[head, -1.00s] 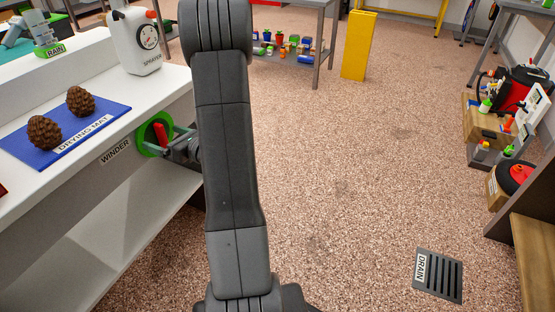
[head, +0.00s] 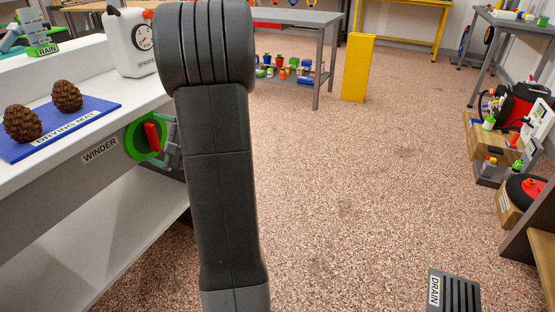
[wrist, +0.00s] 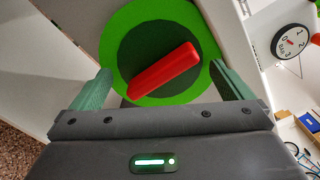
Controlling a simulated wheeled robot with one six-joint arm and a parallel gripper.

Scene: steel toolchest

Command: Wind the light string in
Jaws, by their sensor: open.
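The winder (head: 132,146) is a bright green disc with a red bar handle (head: 152,137), on the side of the white bench by a WINDER label. In the wrist view the green disc (wrist: 122,40) has a dark green centre, and the red bar (wrist: 163,72) lies slantwise across it. My gripper (head: 174,142) is at the disc's right side, partly hidden by my arm. In the wrist view my gripper (wrist: 160,84) is open, its two green fingers on either side of the disc with the bar between them. Contact cannot be told. No light string is visible.
The white bench (head: 60,175) bears a blue drying mat (head: 84,124) with two pine cones and a white sprayer (head: 130,45). A yellow post (head: 357,68) stands farther back. A drain (head: 455,291) lies in the floor at right. The middle floor is clear.

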